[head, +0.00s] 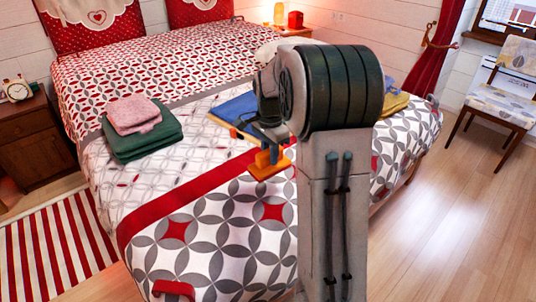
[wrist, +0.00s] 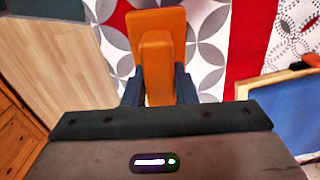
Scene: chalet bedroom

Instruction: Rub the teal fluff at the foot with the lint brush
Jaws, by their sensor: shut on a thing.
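The lint brush is orange, with a flat head and a raised handle (head: 268,168); it also shows in the wrist view (wrist: 156,38). My gripper (head: 270,150) is shut on its handle, with a dark finger on each side. The brush is over the foot part of the bed, by the red band. I cannot tell whether it touches the patterned cover (head: 230,232). I make out no teal fluff in either view; my arm hides part of the bed's foot.
A wooden-edged tray with a blue cloth (head: 236,108) lies beside the brush. Folded green (head: 145,142) and pink (head: 133,114) cloths lie at left. A yellow cloth (head: 395,103) is at right. A red looped thing (head: 173,290) is at the front edge.

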